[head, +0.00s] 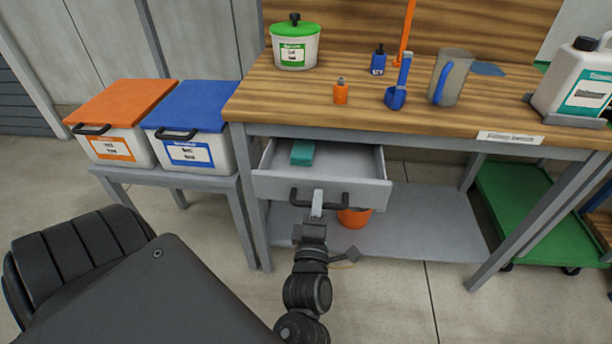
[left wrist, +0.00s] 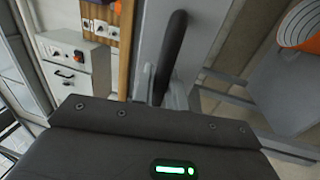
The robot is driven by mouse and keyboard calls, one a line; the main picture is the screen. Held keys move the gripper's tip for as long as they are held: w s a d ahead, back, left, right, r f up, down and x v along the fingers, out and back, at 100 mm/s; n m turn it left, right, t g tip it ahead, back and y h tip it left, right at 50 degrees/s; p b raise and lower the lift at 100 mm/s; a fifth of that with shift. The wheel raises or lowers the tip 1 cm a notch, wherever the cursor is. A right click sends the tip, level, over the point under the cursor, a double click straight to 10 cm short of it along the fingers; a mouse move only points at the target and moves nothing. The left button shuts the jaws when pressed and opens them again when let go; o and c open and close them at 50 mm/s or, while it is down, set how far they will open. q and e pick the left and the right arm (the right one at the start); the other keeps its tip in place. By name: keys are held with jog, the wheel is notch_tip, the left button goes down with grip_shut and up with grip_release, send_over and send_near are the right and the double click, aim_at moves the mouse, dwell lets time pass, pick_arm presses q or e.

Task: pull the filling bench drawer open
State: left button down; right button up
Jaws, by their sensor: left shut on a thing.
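The filling bench drawer (head: 272,184) is grey and stands open under the bench's wooden top (head: 290,100). A teal box (head: 302,153) lies inside it, towards the back left. My left gripper (head: 317,208) is shut on the drawer's dark bar handle (head: 337,201), near the middle of the drawer front. In the left wrist view the handle (left wrist: 172,50) runs up between the fingers, close to the grey drawer front. The fingertips are partly hidden there. My right gripper does not show.
On the bench top stand a green-lidded tub (head: 295,45), an orange bottle (head: 341,93), a blue scoop (head: 395,98), a jug (head: 450,78) and a white canister (head: 580,85). Orange-lidded (head: 120,145) and blue-lidded (head: 195,152) bins stand left.

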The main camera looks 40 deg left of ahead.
pick_arm(q)
jog(key=shift+s+d, duration=0.1)
jog(key=shift+s, duration=0.1)
jog(key=c, duration=1.5)
grip_release()
jog(key=shift+w, duration=0.1)
jog(key=shift+o, duration=0.2)
